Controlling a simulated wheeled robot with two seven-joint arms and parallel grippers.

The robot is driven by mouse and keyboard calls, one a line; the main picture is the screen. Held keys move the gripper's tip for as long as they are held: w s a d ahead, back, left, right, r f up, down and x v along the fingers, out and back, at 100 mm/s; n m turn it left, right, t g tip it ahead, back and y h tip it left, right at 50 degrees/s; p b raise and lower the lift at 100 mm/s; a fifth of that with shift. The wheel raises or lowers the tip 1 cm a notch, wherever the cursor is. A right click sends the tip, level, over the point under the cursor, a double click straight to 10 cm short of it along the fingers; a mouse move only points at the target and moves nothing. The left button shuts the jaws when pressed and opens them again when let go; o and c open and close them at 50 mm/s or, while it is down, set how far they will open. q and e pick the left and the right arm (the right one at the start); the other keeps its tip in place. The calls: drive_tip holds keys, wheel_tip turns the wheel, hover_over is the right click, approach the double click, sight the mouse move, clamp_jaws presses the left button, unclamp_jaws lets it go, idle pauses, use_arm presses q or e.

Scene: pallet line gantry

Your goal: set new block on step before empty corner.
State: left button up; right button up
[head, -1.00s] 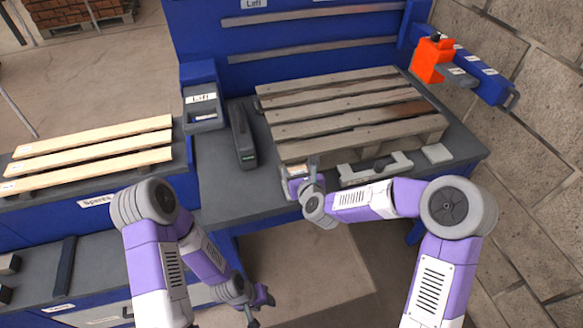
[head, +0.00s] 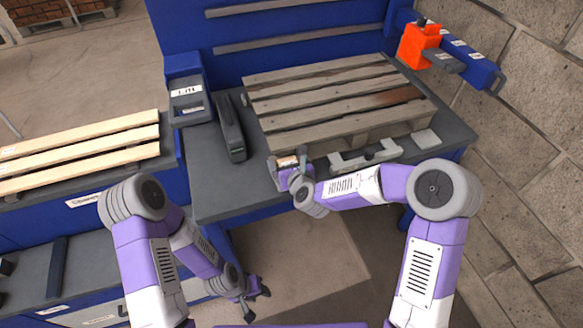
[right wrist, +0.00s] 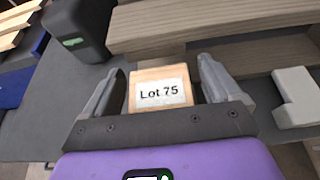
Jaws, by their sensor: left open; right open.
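The wooden block (right wrist: 160,92) carries a white "Lot 75" label and sits between the two fingers of my right gripper (right wrist: 160,85) in the right wrist view. Clear gaps show on both sides of it, so the fingers stand apart from it. In the head view the block (head: 287,161) and my right gripper (head: 290,170) are at the bench's front edge, just before the pallet's near left corner. The grey slatted pallet (head: 335,103) lies on the bench. What supports the block is hidden. My left gripper (head: 257,300) is open and empty, low in front of the bench.
A light grey fixture (head: 350,162) and flat pad (head: 426,137) lie along the pallet's front. A dark case (head: 231,130) stands left of the pallet. An orange tool (head: 418,45) is at the back right. Pale boards (head: 80,153) lie on the left bench.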

drive_tip(key=p+v, duration=0.2)
drive_tip(key=v, duration=1)
drive_tip(key=s+d+f+n+g, duration=0.1)
drive_tip(key=s+f+n+g, duration=0.25)
drive_tip(key=f+n, duration=0.5)
drive_tip(key=s+d+f+n+g, duration=0.1)
drive_tip(key=s+f+n+g, duration=0.25)
drive_tip(key=f+n, duration=0.45)
drive_tip(key=s+d+f+n+g, duration=0.4)
drive_tip(key=s+f+n+g, duration=0.1)
drive_tip(key=s+f+n, duration=0.7)
drive_tip(key=shift+s+n, duration=0.65)
drive_tip(key=shift+s, duration=0.05)
drive_tip(key=shift+d, duration=0.1)
drive_tip(key=shift+r+p, duration=0.6)
drive_tip(key=shift+r, duration=0.2)
